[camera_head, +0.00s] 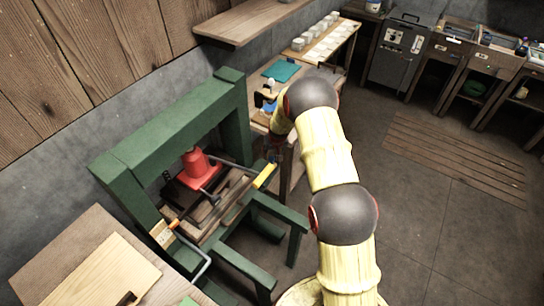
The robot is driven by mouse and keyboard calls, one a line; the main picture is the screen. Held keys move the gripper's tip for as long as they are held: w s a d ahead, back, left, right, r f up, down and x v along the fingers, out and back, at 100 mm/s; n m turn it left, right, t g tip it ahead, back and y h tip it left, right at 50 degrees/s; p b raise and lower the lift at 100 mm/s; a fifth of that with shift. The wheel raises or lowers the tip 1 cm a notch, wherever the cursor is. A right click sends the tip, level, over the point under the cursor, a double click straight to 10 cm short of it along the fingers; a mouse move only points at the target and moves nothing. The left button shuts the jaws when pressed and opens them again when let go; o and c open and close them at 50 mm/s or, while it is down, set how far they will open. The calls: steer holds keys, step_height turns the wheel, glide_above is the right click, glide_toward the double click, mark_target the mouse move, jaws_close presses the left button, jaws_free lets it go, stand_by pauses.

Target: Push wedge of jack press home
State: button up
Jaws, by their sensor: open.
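The jack press is a green frame (180,130) standing at the left against the wall. A red jack (195,170) sits inside it on dark wooden boards. A dark bar runs right from the jack area to a yellow block or grip (265,176) at the press's right side. A second yellowish piece (163,234) lies by the near left post. I cannot tell which piece is the wedge. My gripper (273,146) is small and dark in this view, partly hidden by my arm. It appears just above and beyond the yellow grip, apart from it.
A wooden bench (56,272) with a pale board fills the near left corner. A green stand (278,207) juts out in front of the press. Behind my arm is a table with a teal mat (281,70). The floor (440,215) at the right is clear.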

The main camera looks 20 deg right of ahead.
mark_target(272, 158)
steer(key=b+x, duration=0.1)
steer(key=x, duration=0.7)
steer(key=shift+d, duration=0.1)
steer(key=shift+c, duration=1)
jaws_close()
